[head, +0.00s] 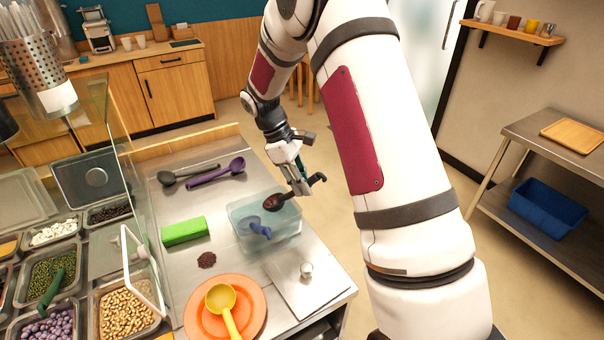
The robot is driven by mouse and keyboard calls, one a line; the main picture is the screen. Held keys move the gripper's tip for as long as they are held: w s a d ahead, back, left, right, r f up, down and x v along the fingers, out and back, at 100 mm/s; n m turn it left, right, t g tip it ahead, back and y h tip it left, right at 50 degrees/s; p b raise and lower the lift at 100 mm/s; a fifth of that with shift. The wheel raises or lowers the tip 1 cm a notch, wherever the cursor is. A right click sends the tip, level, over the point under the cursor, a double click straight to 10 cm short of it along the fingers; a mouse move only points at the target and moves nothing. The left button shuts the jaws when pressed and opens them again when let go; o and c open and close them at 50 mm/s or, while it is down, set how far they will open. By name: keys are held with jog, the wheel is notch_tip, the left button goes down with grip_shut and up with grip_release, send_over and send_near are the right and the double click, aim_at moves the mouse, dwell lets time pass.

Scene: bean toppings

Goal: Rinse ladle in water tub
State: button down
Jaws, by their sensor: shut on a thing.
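The water tub (293,237) is a clear, bluish box on the steel counter. My gripper (304,188) is above and beside its far right corner, shut on a dark ladle whose hooked handle end sticks out to the right. The ladle's dark reddish-brown bowl (272,203) is at the tub's far rim; I cannot tell whether it touches the water. A blue scoop (258,228) is at the tub, with its lower part apparently seen through the wall or water.
A green block (183,230) and a pile of dark beans (206,260) lie left of the tub. An orange plate (250,318) holds a yellow ladle (221,298). Purple (222,174) and grey (190,175) ladles lie behind. A glass guard and topping pans stand left.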

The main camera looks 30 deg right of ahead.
notch_tip(320, 180, down, 6)
jog(key=s+d+t+y+p, duration=0.1)
jog(key=p, duration=0.1)
jog(key=shift+s+t, duration=0.15)
jog(key=shift+t, duration=0.15)
jog(key=shift+d, duration=0.1)
dwell(0.4)
